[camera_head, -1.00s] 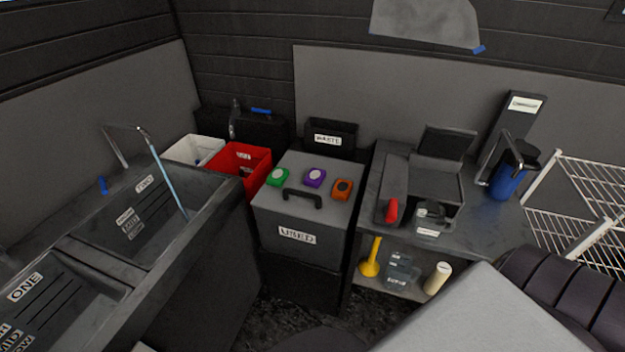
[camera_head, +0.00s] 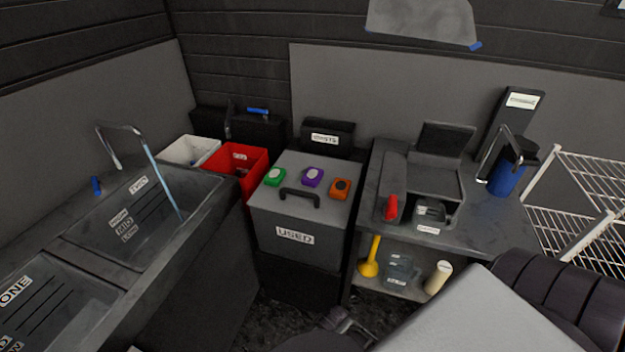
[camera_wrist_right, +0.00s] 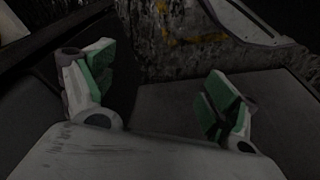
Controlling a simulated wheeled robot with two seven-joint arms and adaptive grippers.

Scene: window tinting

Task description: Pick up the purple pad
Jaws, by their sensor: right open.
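The purple pad (camera_head: 312,177) lies flat on the grey lid of the box marked USED (camera_head: 330,215), behind its black handle (camera_head: 300,194). A green pad (camera_head: 275,177) is to its left and an orange pad (camera_head: 340,188) to its right. My right gripper (camera_wrist_right: 160,80) is open in the right wrist view, with green-lined fingers spread and nothing between them. Part of a gripper shows at the bottom centre of the head view, in front of and well below the box, apart from the pads. I cannot see my left gripper. The wrist view does not show the purple pad.
A red bin (camera_head: 238,160) and a white bin (camera_head: 186,151) stand left of the box, beside the sink (camera_head: 150,225). A waste bin (camera_head: 326,139) is behind it. A workbench (camera_head: 490,222) with tools and a blue container (camera_head: 508,178) is on the right.

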